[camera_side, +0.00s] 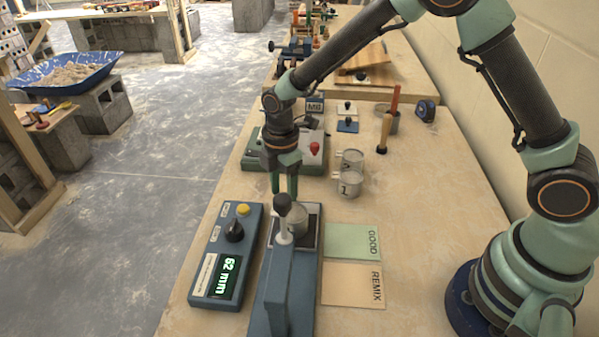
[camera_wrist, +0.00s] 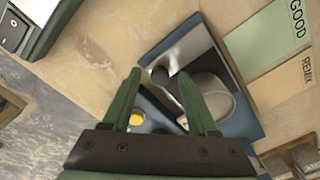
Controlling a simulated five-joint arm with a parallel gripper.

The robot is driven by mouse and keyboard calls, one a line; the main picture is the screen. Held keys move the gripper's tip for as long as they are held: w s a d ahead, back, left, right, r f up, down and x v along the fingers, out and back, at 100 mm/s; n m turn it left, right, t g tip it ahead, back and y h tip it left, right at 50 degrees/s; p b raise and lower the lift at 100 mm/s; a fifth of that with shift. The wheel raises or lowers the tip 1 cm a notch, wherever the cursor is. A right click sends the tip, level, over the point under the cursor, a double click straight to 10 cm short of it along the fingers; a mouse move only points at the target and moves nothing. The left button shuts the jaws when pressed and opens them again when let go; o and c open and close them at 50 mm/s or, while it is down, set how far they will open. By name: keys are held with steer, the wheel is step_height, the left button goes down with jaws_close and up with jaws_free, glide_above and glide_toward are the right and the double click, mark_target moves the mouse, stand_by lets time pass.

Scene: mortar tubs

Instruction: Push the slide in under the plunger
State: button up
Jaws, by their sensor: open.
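The blue plunger device (camera_side: 285,290) stands at the front of the bench. Behind the stem a grey cup (camera_side: 300,219) sits on a flat slide (camera_side: 315,212) with a pale rim; the stem partly hides the cup. In the wrist view the cup (camera_wrist: 208,94) and the shiny slide (camera_wrist: 188,48) lie just beyond the fingers. My gripper (camera_side: 284,186) is open and empty, fingers pointing down, close to the slide's far end; whether they touch it I cannot tell. It also shows in the wrist view (camera_wrist: 160,76).
A control box (camera_side: 227,255) left of the device has a dark knob, a yellow button and a display reading 62 mm. GOOD (camera_side: 352,243) and REMIX (camera_side: 353,284) mats lie to its right. Two cups (camera_side: 348,182) stand behind right; a machine with a red knob (camera_side: 314,148) is farther back.

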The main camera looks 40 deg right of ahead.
jaws_close()
stand_by(1.3)
